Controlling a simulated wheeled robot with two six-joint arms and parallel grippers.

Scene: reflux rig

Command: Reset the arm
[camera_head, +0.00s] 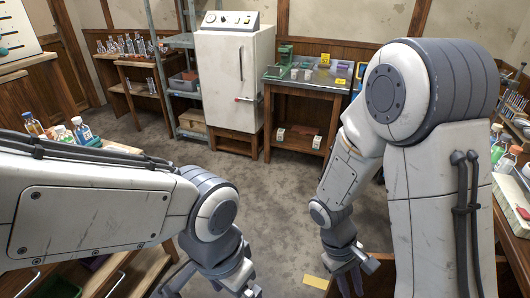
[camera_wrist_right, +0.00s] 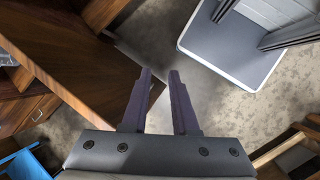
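My left arm comes in from the left in the head view, stretched across the lower left. Its gripper (camera_head: 215,284) hangs at the bottom edge, its fingertips cut off, so its opening is unclear. My right arm bends down from the upper right, and its gripper (camera_head: 350,281) points down near the bottom edge. In the right wrist view the two fingers of the right gripper (camera_wrist_right: 160,74) stand apart with floor showing between them. The right gripper is open and empty. No object is seen in the left gripper.
A white cabinet (camera_head: 228,75) stands at the back, beside a wooden table (camera_head: 298,98) with green and yellow items. Benches with bottles flank both sides. Grey floor (camera_head: 275,190) lies open in the middle. In the right wrist view, a wooden surface (camera_wrist_right: 75,85) lies left of the fingers.

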